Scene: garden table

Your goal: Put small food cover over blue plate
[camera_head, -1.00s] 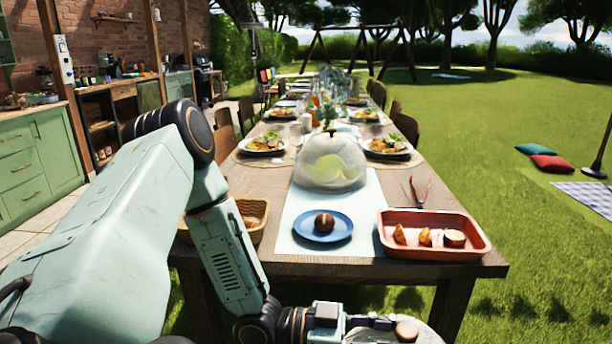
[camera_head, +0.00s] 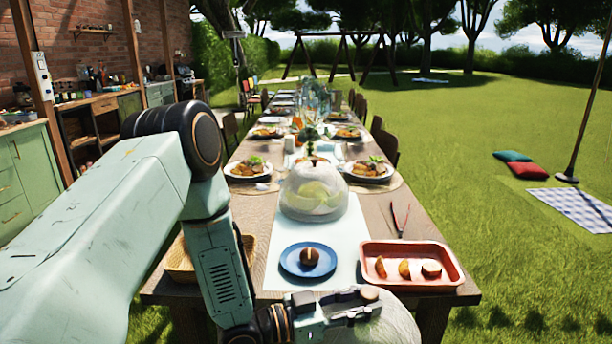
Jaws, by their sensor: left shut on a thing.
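The blue plate (camera_head: 288,266) lies on the pale runner near the table's front edge, with a round brown food item (camera_head: 309,256) on it. My left gripper (camera_head: 362,299) is shut on the small food cover (camera_head: 392,328), a pale translucent dome. It holds the cover at its top, in front of the table and lower right of the plate in the picture. The cover's lower part is cut off by the picture's bottom edge. A larger clear food cover (camera_head: 314,194) stands on the runner behind the plate, with something yellow-green under it. My right gripper is not in view.
A red tray (camera_head: 415,284) with several food pieces stands right of the plate. Red-handled tongs (camera_head: 400,220) lie behind it. A wicker basket (camera_head: 180,262) is at left, partly behind my arm. Set plates line the table farther back.

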